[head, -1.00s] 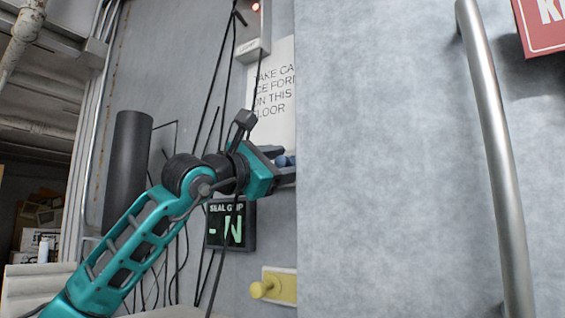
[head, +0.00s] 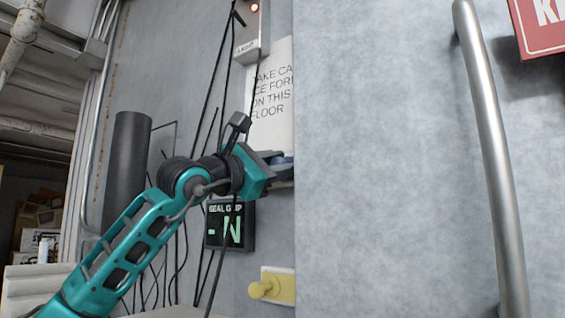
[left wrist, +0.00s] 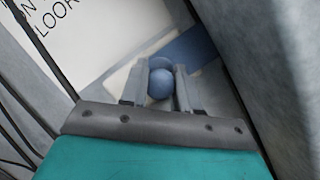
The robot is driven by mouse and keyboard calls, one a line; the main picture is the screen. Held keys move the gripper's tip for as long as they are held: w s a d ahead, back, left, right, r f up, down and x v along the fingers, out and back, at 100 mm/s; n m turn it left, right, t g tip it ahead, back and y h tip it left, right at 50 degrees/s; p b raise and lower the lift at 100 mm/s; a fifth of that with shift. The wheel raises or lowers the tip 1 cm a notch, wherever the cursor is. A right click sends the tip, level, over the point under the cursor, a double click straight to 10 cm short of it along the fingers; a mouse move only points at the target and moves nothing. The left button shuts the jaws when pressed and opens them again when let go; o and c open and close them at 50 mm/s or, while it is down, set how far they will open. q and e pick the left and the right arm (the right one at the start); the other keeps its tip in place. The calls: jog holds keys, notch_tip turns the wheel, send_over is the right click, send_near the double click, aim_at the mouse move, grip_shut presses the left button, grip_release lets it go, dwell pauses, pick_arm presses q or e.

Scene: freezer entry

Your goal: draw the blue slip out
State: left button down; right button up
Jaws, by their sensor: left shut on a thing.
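The blue slip (left wrist: 197,47) shows in the left wrist view as a flat blue strip with a round blue knob (left wrist: 161,84) at its near end. The strip runs up and right, towards the grey door edge. My left gripper (left wrist: 160,90) is shut on the knob, one finger on each side. In the head view my left gripper (head: 279,168) is at the grey wall beside the door edge, tilted, and it hides most of the slip. My right gripper is in neither view.
A large grey door (head: 400,170) with a long metal handle (head: 490,150) fills the right. A yellow plate with a knob (head: 280,286) sits below my gripper, under a dark lit display (head: 230,226). Black cables (head: 213,120) hang on the wall.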

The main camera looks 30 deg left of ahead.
pick_arm(q)
jog(key=a, duration=0.4)
jog(key=shift+w+a+r+p, duration=0.1)
jog(key=shift+w+a+p, duration=0.15)
jog(key=shift+a+p, duration=0.1)
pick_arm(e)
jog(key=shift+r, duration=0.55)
pick_arm(q)
jog(key=c, duration=0.8)
grip_release()
jog(key=shift+d, duration=0.1)
jog(key=shift+c, duration=0.2)
jog(key=b+v, duration=0.4)
jog(key=v, duration=0.9)
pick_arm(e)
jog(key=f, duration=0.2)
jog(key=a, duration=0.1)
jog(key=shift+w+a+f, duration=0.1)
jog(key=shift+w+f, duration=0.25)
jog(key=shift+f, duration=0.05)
pick_arm(q)
jog(key=shift+w, duration=0.1)
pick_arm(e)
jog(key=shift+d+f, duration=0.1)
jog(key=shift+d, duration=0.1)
